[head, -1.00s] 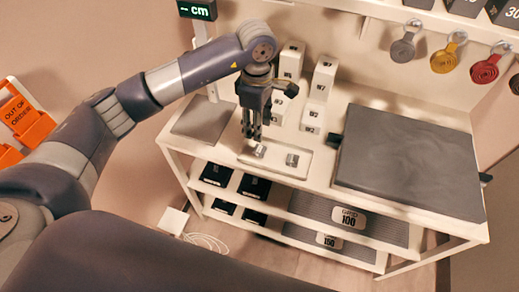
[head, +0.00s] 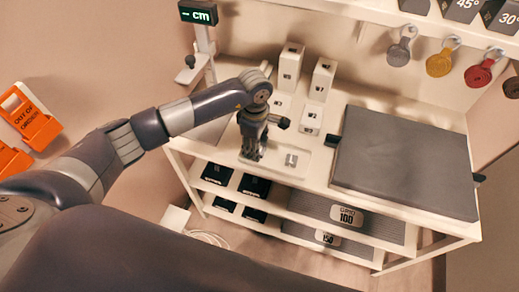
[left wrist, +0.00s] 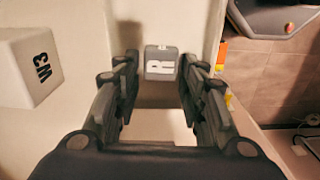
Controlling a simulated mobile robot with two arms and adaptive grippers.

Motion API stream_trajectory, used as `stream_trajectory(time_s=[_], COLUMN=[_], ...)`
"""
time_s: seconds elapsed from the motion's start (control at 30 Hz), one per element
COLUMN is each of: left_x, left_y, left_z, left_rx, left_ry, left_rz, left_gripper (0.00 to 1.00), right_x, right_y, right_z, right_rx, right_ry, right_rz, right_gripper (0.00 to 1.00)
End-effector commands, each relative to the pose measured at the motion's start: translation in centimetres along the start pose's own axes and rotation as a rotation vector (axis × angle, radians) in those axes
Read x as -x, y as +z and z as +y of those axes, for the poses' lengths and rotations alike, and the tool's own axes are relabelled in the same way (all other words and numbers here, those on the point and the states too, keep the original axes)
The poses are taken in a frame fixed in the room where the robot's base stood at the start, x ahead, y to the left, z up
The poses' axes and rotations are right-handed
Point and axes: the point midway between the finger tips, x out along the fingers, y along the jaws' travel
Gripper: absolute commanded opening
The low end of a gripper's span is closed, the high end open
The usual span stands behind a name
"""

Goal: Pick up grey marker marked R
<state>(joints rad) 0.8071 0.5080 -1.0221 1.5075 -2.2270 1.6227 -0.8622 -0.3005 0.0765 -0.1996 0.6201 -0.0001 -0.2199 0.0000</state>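The grey marker marked R (left wrist: 161,62) shows in the left wrist view, a small grey block with a white R. My left gripper (left wrist: 159,68) is open, with one finger on each side of the marker and no clear contact. In the head view my left gripper (head: 251,154) points down over the left part of a shallow white tray (head: 279,173). There the gripper hides the R marker. A second small grey block (head: 291,160) lies in the tray to the right. My right gripper is not in view.
White blocks (head: 290,62) stand behind the tray, one marked W3 (left wrist: 35,68). A large grey slab (head: 405,160) covers the table's right side. A height display (head: 198,13) stands at back left. Black boxes (head: 217,174) and weight plates (head: 345,216) fill the shelves below.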

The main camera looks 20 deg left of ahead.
Motion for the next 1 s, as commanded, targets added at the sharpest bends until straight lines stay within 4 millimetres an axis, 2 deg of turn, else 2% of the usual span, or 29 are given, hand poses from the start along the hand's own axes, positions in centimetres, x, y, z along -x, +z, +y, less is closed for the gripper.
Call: stream_trajectory(time_s=[0.03, 0.07, 0.2, 0.63, 0.77, 0.87, 1.0], left_x=[0.0, 0.0, 0.0, 0.5, 1.6, 3.3, 3.6], left_y=[0.0, 0.0, 0.0, 0.0, 0.0, 0.0, 1.6], left_z=[0.0, 0.0, 0.0, 0.1, 0.1, 0.2, -2.2], left_rx=[0.000, 0.000, 0.000, 0.000, 0.000, -0.001, -0.006], left_ry=[0.000, 0.000, 0.000, 0.002, 0.005, 0.007, 0.001], left_rz=[0.000, 0.000, 0.000, -0.001, -0.001, 0.000, -0.002], left_gripper=[0.38, 0.34, 0.04, 0.04, 0.04, 0.04, 0.04], right_x=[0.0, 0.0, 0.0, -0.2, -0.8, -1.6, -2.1], right_y=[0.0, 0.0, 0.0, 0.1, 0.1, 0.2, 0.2], right_z=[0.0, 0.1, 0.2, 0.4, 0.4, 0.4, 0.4], right_rx=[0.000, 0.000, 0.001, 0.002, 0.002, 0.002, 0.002], right_ry=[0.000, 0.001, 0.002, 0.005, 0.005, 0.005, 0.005], right_rz=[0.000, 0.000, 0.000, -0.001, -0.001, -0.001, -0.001], right_gripper=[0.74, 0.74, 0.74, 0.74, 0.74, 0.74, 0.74])
